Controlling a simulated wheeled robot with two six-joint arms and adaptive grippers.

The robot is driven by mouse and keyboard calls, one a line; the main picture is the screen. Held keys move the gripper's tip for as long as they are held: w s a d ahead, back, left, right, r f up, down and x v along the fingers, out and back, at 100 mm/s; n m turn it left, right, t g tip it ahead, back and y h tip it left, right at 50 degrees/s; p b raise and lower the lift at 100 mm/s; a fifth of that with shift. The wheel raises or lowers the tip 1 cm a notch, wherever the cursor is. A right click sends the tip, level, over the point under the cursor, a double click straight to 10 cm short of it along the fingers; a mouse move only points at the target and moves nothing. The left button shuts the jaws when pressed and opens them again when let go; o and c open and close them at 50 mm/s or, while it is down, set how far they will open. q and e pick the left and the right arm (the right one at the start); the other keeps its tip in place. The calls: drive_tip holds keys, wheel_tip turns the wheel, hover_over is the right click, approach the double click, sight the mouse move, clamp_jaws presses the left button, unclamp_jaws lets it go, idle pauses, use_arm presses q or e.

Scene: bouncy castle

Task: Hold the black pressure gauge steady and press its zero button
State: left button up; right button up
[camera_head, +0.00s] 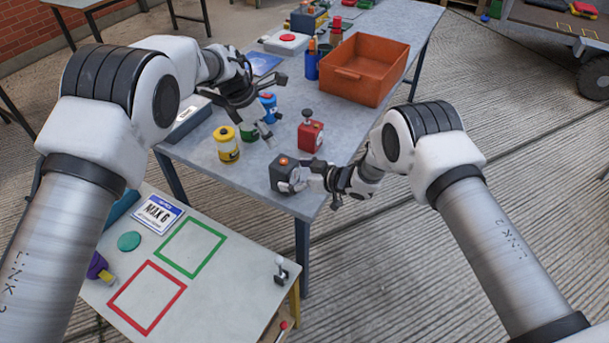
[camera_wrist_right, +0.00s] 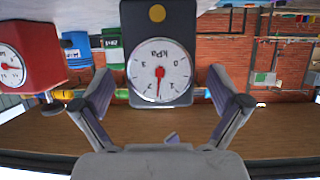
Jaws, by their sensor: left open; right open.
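The black pressure gauge (camera_head: 282,175) stands upright on the near end of the grey table, with an orange button (camera_head: 283,160) on top. In the right wrist view its white kPa dial (camera_wrist_right: 160,72) appears upside down, with a red needle. My right gripper (camera_head: 299,180) is open at the gauge's right side. In the wrist view its fingers (camera_wrist_right: 160,85) are spread on either side of the gauge; whether they touch it I cannot tell. My left gripper (camera_head: 270,128) is open and empty above the table, behind the black gauge and left of a red gauge.
A red gauge (camera_head: 310,136) stands just behind the black one. A yellow canister (camera_head: 227,143), a green item (camera_head: 249,132) and a blue item (camera_head: 268,104) stand near my left gripper. An orange bin (camera_head: 364,72) is farther back. A lower table (camera_head: 225,285) with marked squares is in front.

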sight(284, 173)
drive_tip(key=x, duration=0.3)
drive_tip(key=shift+w+a+f, duration=0.1)
drive_tip(key=shift+w+a, duration=0.05)
drive_tip(key=shift+a, duration=0.1)
drive_tip(key=c, duration=1.6)
use_arm(q)
clamp_jaws()
use_arm(e)
drive_tip(key=shift+f, duration=0.1)
